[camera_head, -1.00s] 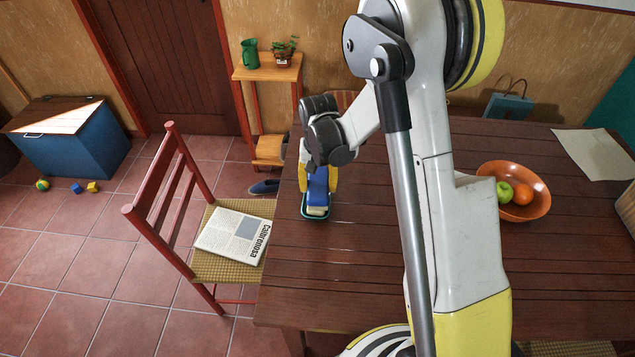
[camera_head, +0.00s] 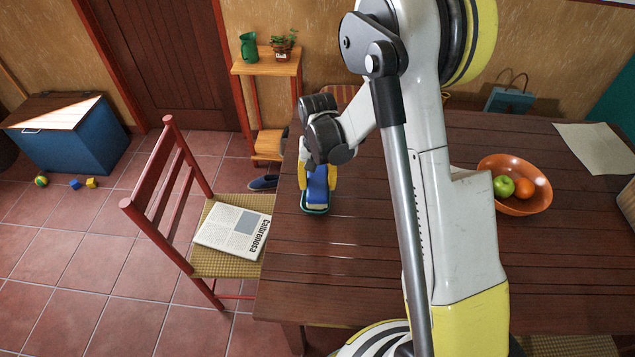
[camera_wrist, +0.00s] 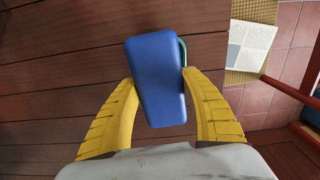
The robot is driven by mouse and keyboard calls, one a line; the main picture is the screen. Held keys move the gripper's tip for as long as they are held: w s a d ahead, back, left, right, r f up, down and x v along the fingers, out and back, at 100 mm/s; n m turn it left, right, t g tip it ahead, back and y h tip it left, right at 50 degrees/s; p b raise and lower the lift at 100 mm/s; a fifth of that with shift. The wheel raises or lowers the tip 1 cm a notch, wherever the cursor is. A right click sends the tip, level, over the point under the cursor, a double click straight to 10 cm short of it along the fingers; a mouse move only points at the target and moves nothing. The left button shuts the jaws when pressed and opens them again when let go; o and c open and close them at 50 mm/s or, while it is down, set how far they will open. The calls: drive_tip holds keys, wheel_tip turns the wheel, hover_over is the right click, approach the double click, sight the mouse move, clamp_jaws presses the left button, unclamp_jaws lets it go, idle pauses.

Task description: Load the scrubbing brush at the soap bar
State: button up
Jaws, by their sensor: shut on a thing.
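A blue scrubbing brush (camera_head: 317,187) is held between the yellow fingers of my gripper (camera_head: 318,178) near the left edge of the wooden table. In the wrist view the brush's blue back (camera_wrist: 158,75) lies between both fingers of my gripper (camera_wrist: 158,85). Under the brush is a small dark green dish (camera_head: 315,209), its rim showing at the near side; a bit of green also shows behind the brush in the wrist view. The soap bar is not clearly visible; the brush covers most of the dish. I cannot tell whether the brush touches soap.
On the dark table (camera_head: 370,250), an orange bowl (camera_head: 525,205) with fruit stands at the right. A red chair (camera_head: 168,220) with a newspaper (camera_head: 232,232) stands against the left side. The table's front left is clear.

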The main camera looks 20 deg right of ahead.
drive_tip(key=shift+f+b, duration=0.55)
drive_tip(key=shift+b, duration=0.1)
idle(1.5)
drive_tip(key=shift+r+p, duration=2.2)
drive_tip(key=shift+r, duration=1.35)
